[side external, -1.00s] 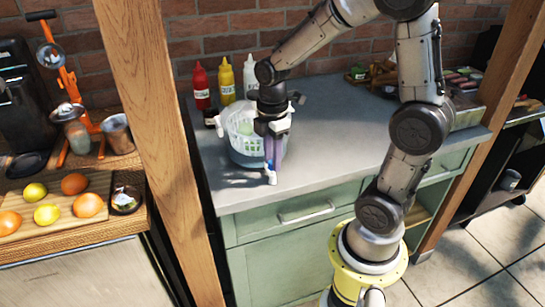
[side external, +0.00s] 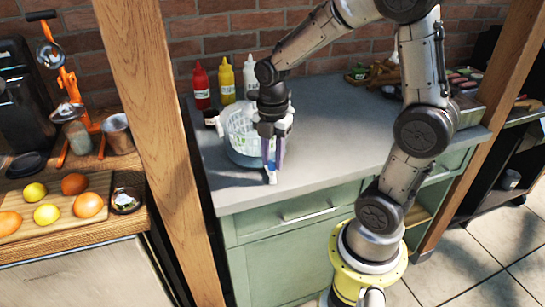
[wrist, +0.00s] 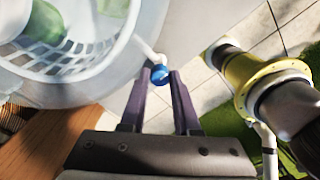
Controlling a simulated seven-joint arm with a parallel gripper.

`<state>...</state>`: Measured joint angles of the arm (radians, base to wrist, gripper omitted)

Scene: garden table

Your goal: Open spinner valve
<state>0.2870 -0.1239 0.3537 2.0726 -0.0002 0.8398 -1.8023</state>
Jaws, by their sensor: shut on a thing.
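The salad spinner (side external: 246,152) stands on the grey counter near its front-left edge. It has a white perforated basket with green pieces inside, set in a clear outer bowl. A white spout sticks out of the bowl's side and ends in a blue valve (wrist: 159,75). My gripper (wrist: 160,78) is shut on the blue valve, with its purple fingers on either side of it. In the side external view my gripper (side external: 271,177) points down just in front of the spinner, low over the counter. The fingers mostly hide the valve there.
Red (side external: 201,87), yellow (side external: 227,80) and white (side external: 250,76) squeeze bottles stand behind the spinner. A wooden post (side external: 160,150) rises to the left of the counter (side external: 335,125). The counter to the right of the spinner is clear up to the food trays.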

